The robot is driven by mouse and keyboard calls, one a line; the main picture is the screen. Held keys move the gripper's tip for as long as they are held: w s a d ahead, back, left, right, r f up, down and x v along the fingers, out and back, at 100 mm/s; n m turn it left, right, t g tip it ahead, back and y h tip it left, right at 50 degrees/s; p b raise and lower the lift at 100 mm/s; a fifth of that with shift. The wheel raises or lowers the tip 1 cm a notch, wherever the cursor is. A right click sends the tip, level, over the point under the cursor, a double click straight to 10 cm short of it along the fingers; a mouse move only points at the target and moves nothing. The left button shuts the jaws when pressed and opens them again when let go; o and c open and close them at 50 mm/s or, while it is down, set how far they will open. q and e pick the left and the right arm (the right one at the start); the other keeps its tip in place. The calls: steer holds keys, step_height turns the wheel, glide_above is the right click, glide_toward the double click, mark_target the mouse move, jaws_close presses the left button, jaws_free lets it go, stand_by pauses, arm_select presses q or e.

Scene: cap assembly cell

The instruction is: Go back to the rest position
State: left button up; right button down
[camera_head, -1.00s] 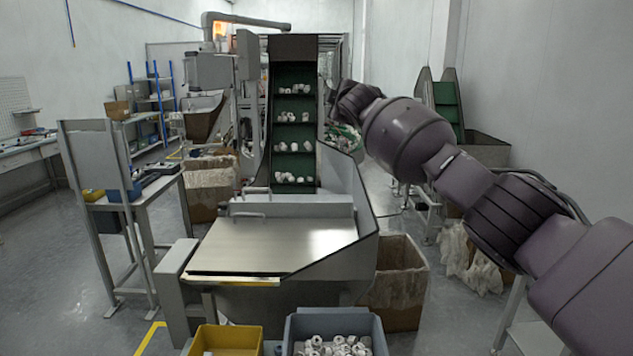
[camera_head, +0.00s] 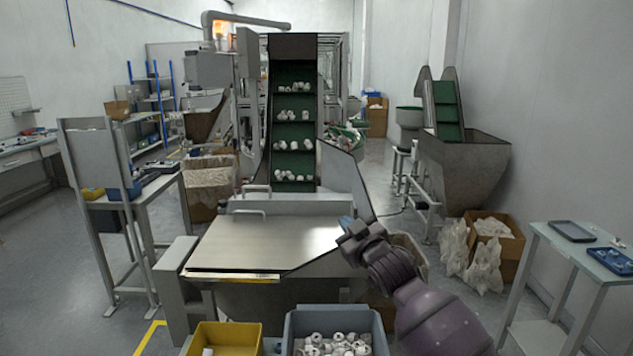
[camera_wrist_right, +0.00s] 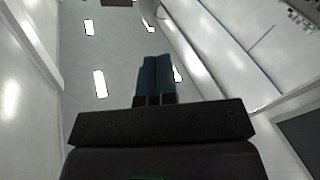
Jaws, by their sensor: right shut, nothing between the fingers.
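My right gripper (camera_head: 346,225) is at the right front corner of the machine's flat metal table, in front of the sloped side panel in the head view. Its arm comes in from the bottom right. In the right wrist view the two blue-grey fingers (camera_wrist_right: 155,80) lie together with nothing between them, and the ceiling with its lamps shows beyond. My left gripper is not in the head view.
The metal table (camera_head: 265,245) is bare. A grey bin (camera_head: 377,333) of white caps and a yellow bin (camera_head: 228,340) stand at the bottom. A side table (camera_head: 590,247) with trays stands at the right. A cardboard box (camera_head: 510,240) and bags are behind it.

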steer(key=s+d+f+m+g+h, duration=0.2)
steer(key=s+d+f, duration=0.5)
steer(key=s+f, duration=0.5)
steer(key=s+d+f+m+g+h+b, duration=0.1)
steer(key=s+d+f+m+h, duration=0.2)
steer(key=s+d+f, duration=0.4)
steer(key=s+d+f+m+g+h, duration=0.2)
steer(key=s+d+f, duration=0.4)
steer(key=s+f, duration=1.1)
steer(key=s+m, duration=0.1)
steer(key=s, duration=0.3)
steer(key=shift+s+d+f+m+g+h, duration=0.2)
steer(key=shift+s+d+m+g+h, duration=0.1)
steer(key=shift+d+h, duration=0.1)
steer(key=shift+a, duration=0.1)
